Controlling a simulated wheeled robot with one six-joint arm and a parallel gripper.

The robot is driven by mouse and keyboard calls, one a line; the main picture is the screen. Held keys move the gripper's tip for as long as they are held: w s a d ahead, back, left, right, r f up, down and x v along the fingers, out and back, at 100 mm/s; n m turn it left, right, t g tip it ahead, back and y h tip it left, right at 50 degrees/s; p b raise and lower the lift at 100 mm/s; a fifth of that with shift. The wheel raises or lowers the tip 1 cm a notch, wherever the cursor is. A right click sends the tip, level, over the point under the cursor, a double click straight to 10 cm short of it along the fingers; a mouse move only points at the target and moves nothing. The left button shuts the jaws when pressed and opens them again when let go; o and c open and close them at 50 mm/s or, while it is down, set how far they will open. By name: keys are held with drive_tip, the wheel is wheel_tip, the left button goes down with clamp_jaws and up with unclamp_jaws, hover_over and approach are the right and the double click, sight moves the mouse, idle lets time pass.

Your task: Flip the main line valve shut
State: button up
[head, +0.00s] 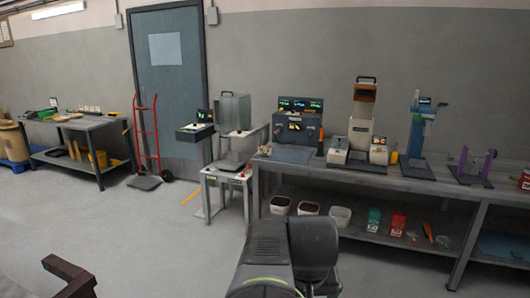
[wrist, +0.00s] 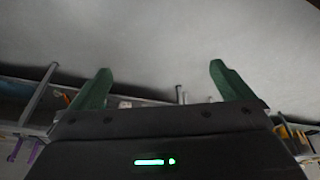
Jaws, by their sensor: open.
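I cannot make out the main line valve in either view. My gripper (wrist: 160,68) shows in the wrist view with its two green fingers wide apart and nothing between them. Beyond the fingers is a plain grey surface, with blurred bench parts at the left and right edges. In the head view my dark arm rises at the bottom middle, and its fingers do not show there.
A long grey workbench (head: 410,186) with several instruments and a lower shelf of bins runs along the right. A small stand (head: 227,176) holds a balance. A red hand truck (head: 146,140) stands by the blue-grey door (head: 170,85). The left floor is mostly clear.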

drive_tip(key=shift+s+f, duration=0.7)
drive_tip(key=shift+f, duration=0.2)
